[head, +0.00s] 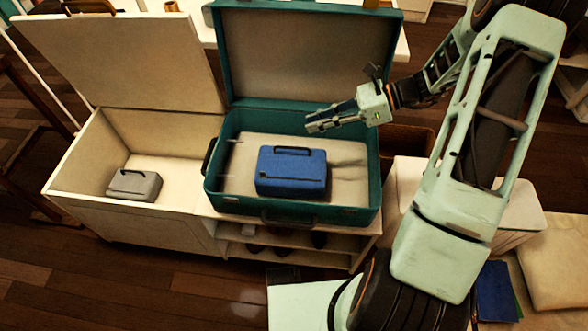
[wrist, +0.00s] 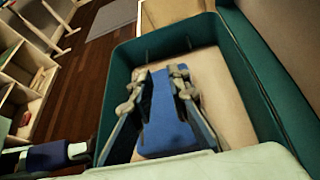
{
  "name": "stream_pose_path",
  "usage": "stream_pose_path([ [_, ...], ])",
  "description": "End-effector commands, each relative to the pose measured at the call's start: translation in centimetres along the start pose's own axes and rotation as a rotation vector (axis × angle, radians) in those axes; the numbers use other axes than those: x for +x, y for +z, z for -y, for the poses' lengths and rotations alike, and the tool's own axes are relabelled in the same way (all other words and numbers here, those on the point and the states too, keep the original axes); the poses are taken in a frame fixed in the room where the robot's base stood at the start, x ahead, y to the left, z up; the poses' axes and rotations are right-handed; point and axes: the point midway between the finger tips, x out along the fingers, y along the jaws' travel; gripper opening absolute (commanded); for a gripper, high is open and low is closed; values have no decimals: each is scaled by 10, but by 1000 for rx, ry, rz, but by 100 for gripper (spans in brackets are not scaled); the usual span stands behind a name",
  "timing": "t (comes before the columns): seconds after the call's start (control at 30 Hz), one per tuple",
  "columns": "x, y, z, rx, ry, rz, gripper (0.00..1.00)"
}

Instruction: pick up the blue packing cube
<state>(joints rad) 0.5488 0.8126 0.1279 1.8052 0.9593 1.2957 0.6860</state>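The blue packing cube (head: 291,173) lies flat inside the open teal suitcase (head: 292,216), with its dark handle along the far edge of its top. It also shows in the wrist view (wrist: 165,125), in the gap between my fingers. My gripper (head: 312,122) is above the suitcase, over the far side of the cube and apart from it in the head view. In the wrist view my gripper's two fingers (wrist: 157,82) are spread with nothing held between them. The fingers and palm hide parts of the cube there.
The suitcase lid (head: 310,55) stands open at the back. To the left, an open cream chest (head: 130,215) holds a grey packing cube (head: 134,185). Low shelves (head: 290,250) stand below the suitcase. A white bin (head: 408,180) is at the right, near my arm.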

Motion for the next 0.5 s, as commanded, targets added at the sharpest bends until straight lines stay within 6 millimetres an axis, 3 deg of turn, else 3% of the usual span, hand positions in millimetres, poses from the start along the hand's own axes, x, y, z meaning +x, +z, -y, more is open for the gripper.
stream_pose_path([
  [0.17,2,-9,-2,76,3,73,16],
  [0.5,28,-62,6,77,3,72,16],
])
